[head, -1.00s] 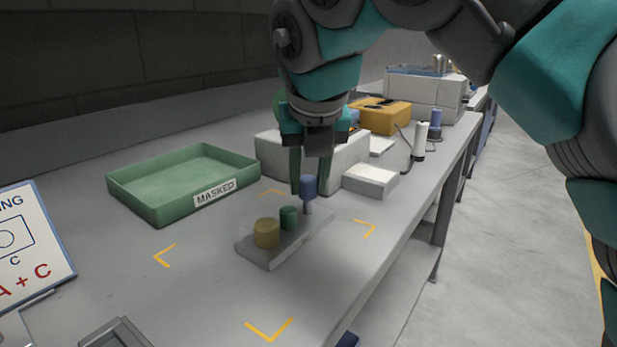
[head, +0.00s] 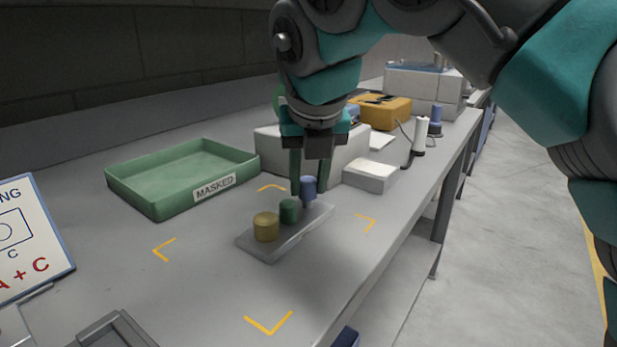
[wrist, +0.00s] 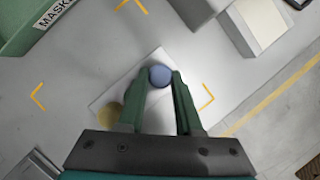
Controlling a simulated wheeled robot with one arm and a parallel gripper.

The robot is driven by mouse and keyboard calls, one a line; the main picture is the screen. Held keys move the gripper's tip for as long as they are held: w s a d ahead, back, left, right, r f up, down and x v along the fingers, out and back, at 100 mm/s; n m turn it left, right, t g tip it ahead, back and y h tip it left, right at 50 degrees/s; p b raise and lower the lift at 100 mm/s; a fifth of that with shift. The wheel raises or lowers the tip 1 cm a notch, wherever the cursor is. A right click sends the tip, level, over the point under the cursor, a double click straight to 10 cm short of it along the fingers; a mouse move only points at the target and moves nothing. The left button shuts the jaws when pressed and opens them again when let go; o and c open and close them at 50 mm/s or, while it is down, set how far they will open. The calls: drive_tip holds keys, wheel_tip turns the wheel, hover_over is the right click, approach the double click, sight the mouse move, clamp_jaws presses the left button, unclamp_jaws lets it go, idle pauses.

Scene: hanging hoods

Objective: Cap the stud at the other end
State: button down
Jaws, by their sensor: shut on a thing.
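A light grey plate (head: 262,250) lies on the bench with a row of caps on it. A mustard cap (head: 266,227) is at the near end and a green cap (head: 289,211) is in the middle. A blue cap (head: 308,189) is at the far end, upright, with no bare stud showing below it. My gripper (head: 308,182) points down and is shut on the blue cap. In the wrist view the blue cap (wrist: 160,76) is between my fingertips, and the mustard cap (wrist: 110,113) is partly behind a finger.
A green tray labelled MASKED (head: 185,180) is at the left. White blocks (head: 369,176) and an orange case (head: 382,114) stand behind. A sign board (head: 32,240) is at left. Yellow corner marks (head: 268,323) frame the plate. Bench in front of the plate is clear.

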drive_tip(key=shift+f+b, duration=0.4)
drive_tip(key=shift+f, duration=0.45)
idle(0.5)
drive_tip(key=c, duration=0.5)
unclamp_jaws()
